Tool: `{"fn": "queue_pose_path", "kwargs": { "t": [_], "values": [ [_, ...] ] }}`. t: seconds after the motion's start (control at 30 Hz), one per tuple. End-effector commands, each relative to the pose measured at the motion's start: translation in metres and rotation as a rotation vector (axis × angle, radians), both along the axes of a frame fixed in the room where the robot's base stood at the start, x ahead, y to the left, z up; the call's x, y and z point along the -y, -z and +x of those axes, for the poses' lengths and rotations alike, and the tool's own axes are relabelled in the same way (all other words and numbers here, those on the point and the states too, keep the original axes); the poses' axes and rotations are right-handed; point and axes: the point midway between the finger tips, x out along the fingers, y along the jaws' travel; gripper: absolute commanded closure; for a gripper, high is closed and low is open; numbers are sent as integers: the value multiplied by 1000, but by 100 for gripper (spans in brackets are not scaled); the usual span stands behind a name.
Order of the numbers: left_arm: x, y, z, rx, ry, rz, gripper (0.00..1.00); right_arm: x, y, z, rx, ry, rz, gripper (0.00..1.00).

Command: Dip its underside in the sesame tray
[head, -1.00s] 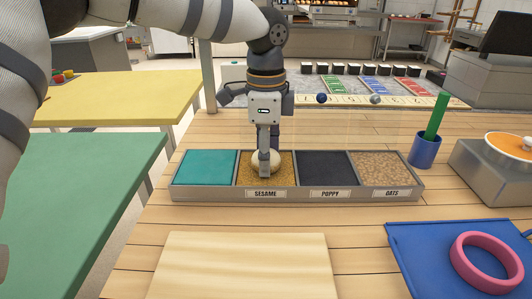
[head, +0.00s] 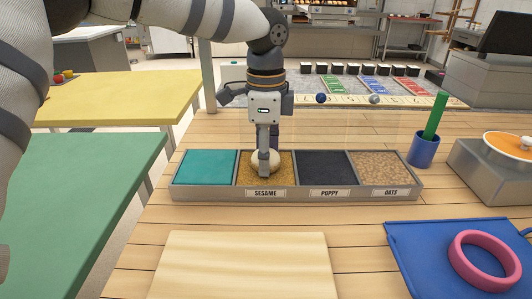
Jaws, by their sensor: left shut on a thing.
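The tray (head: 296,194) with four compartments stands on the wooden table. Its labelled compartments are sesame (head: 285,175), poppy (head: 325,168) and oats (head: 384,168). A pale, rounded dough piece (head: 274,160) is in the sesame compartment, low against the seeds. My left gripper (head: 265,167) points down from above and is shut on the dough piece. A finger covers part of it. Its underside is hidden, so I cannot tell how far it touches the seeds. My right gripper is not in view.
A teal pad (head: 207,167) fills the leftmost compartment. A pale board (head: 240,265) lies in front. A blue cloth (head: 415,250) with a pink ring (head: 485,265) lies front right. A blue cup (head: 424,149) with a green stick stands right of the tray.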

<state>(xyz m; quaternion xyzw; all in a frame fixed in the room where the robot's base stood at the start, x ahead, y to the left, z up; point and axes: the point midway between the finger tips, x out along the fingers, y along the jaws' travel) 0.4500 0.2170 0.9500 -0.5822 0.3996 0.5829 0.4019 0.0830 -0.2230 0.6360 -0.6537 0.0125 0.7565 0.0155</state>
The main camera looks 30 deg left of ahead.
Motion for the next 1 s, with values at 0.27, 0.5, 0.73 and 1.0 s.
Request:
{"fn": "queue_pose_path", "kwargs": {
  "t": [0.27, 0.5, 0.73, 1.0],
  "values": [
    [0, -33, 1, 10, 0, 1, 82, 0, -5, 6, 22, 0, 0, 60],
    [0, -57, 1, 9, -1, -1, 82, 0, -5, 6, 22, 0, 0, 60],
    [0, -77, 1, 8, 0, 0, 82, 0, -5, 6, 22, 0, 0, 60],
    [0, -79, 1, 7, 0, -1, 82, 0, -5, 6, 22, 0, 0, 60]
  ]
}}
